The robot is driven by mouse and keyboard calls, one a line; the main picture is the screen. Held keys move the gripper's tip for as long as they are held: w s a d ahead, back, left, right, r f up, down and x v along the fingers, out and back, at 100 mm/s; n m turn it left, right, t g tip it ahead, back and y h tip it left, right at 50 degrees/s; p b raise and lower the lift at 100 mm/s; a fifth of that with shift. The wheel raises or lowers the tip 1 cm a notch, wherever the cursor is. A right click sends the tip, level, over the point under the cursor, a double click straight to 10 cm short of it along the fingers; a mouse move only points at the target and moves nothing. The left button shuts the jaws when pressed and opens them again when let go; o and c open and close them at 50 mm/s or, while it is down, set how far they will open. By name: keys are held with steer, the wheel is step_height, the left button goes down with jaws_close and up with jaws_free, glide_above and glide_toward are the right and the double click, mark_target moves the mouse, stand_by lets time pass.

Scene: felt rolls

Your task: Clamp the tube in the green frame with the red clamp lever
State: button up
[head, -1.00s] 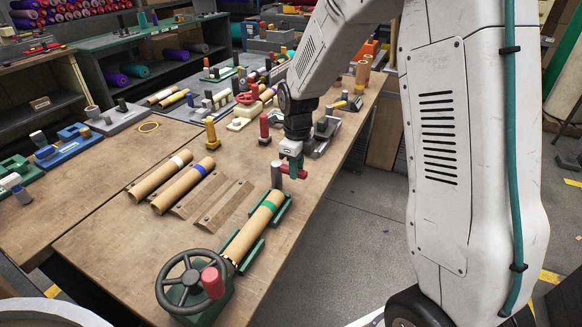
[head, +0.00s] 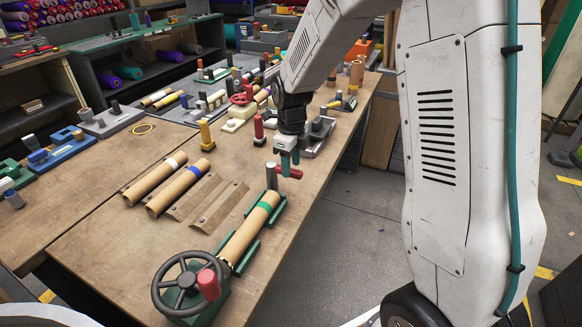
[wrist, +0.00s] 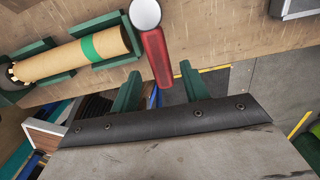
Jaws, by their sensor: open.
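The cardboard tube with a green band (head: 250,228) lies in the green frame (head: 276,213) at the bench's front edge. It also shows in the wrist view (wrist: 65,62), in its green cradles (wrist: 116,55). The red clamp lever (head: 292,173) sticks out sideways from a grey post (head: 271,177) at the tube's far end. My gripper (head: 290,162) is open and empty, right at the lever. In the wrist view, the lever (wrist: 156,56) points into the gap between my green fingertips (wrist: 160,82), nearer the left one. I cannot tell whether they touch.
A handwheel with a red knob (head: 188,284) stands at the tube's near end. Two loose tubes, one with a blue band (head: 180,187), and wooden wedges (head: 205,204) lie left of the frame. A red-handled clamp (head: 258,128) and a grey fixture (head: 318,138) stand behind.

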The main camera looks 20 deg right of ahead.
step_height(320, 180, up, 6)
steer(key=shift+r, duration=0.1)
stand_by(0.6)
steer(key=n, duration=0.3)
steer(key=shift+s, duration=0.3)
steer(key=s+r+n, duration=0.3)
steer(key=s+n, duration=0.5)
steer(key=s, duration=0.2)
steer(key=s+a+r+n+t, duration=0.1)
steer(key=s+r+n, duration=0.3)
steer(key=s+n, duration=0.4)
steer(key=s+r+n, duration=0.4)
steer(key=s+n, duration=0.5)
steer(key=s, duration=0.3)
steer(key=shift+s+a+r, duration=0.15)
steer(key=shift+s, duration=0.15)
